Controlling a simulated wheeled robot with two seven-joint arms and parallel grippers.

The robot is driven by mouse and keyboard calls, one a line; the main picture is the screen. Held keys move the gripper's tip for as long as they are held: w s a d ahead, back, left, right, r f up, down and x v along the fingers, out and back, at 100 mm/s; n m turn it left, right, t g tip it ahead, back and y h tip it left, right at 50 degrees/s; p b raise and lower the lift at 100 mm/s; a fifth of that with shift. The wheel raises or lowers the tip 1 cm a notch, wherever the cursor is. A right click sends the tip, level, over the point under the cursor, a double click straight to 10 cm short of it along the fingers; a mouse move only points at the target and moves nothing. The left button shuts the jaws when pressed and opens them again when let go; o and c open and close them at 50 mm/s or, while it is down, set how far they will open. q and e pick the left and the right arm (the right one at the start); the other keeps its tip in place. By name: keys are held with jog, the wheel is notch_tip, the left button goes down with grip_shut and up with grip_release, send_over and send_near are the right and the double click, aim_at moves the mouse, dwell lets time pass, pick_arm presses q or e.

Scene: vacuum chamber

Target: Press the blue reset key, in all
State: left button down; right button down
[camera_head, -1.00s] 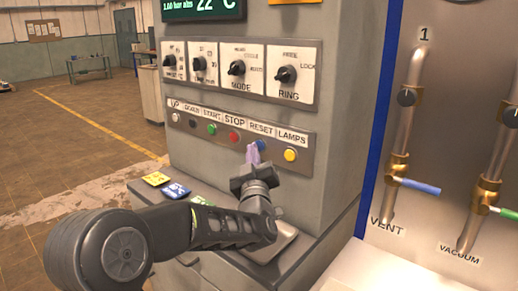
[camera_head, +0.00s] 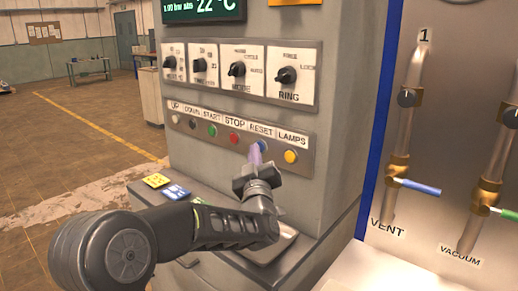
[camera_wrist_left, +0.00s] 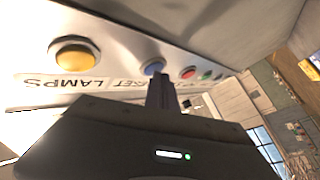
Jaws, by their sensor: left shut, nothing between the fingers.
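The blue reset key (camera_head: 262,145) is on the button strip under the RESET label, partly covered by my fingers in the head view. My left gripper (camera_head: 255,152) is shut and empty, its purple-tinted fingertips pointing at the strip right by the blue key. In the left wrist view the blue key (camera_wrist_left: 153,67) shows just beyond the tips of the shut fingers (camera_wrist_left: 160,80). I cannot tell whether the tips touch it. My right gripper is not in view.
The yellow lamps button (camera_head: 290,156) is right of the blue key, and the red stop button (camera_head: 234,138) is left of it. Rotary knobs (camera_head: 237,69) sit above the strip. A ledge (camera_head: 146,187) with coloured cards juts out below. Pipes (camera_head: 402,150) stand at the right.

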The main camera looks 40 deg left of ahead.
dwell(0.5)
pick_arm(q)
jog(key=shift+s+b, duration=0.6)
jog(key=shift+s, duration=0.15)
jog(key=shift+s, duration=0.1)
jog(key=s, duration=0.1)
jog(key=s+b, duration=0.1)
jog(key=s, duration=0.1)
jog(key=s+b, duration=0.1)
jog(key=shift+s+a, duration=0.25)
jog(key=shift+s, duration=0.15)
dwell(0.6)
